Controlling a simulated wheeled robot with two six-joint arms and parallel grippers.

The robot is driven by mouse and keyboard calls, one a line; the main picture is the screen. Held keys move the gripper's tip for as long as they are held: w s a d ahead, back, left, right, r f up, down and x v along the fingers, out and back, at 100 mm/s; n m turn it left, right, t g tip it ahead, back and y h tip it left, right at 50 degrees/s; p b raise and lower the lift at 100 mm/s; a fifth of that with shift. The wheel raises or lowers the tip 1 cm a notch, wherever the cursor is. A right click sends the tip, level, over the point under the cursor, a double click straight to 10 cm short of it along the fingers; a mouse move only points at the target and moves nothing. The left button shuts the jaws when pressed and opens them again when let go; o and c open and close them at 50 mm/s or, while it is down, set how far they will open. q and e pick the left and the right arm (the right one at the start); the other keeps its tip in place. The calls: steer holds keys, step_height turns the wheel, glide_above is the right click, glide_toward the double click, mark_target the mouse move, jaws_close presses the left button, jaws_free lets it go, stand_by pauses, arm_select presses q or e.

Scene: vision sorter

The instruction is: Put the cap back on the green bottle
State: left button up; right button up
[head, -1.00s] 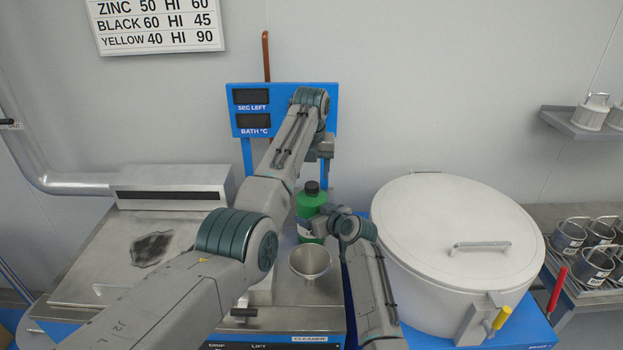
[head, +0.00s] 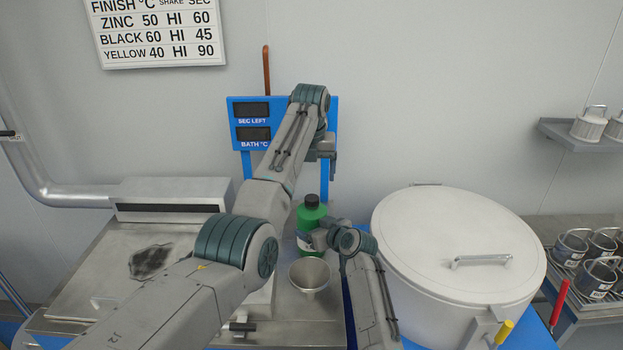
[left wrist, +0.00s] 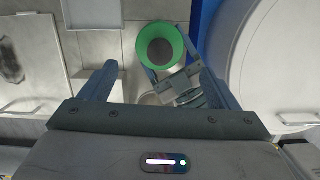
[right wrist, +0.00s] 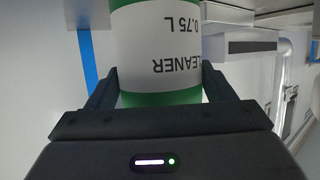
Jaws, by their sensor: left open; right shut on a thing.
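The green bottle (head: 309,216) stands behind the metal funnel, its white label facing forward. A black cap (head: 312,200) sits on top of it; how tightly it is seated I cannot tell. My right gripper (head: 316,239) is shut around the bottle's side; the right wrist view shows the fingers on either side of its labelled body (right wrist: 158,45). My left gripper (head: 328,168) is open and empty, above the bottle and pointing down. In the left wrist view, the bottle's green shoulder (left wrist: 143,42) surrounds the dark round cap (left wrist: 160,52), beyond the open fingers.
The metal funnel (head: 310,275) is just in front of the bottle. A large white lidded drum (head: 440,225) stands close on the right. A blue display panel (head: 240,105) is behind. A steel bench with a dark patch (head: 95,270) is at left.

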arm_select(q)
step_height(320, 180, up, 9)
steer(key=s, duration=0.1)
steer(key=shift+s, duration=0.2)
arm_select(e)
steer(key=o, duration=1.9)
steer(key=shift+o, duration=0.2)
arm_select(q)
step_height(320, 180, down, 3)
steer(key=b, duration=0.3)
arm_select(e)
steer(key=v, duration=1)
steer(key=shift+s+d, duration=0.2)
steer(key=shift+s, duration=0.1)
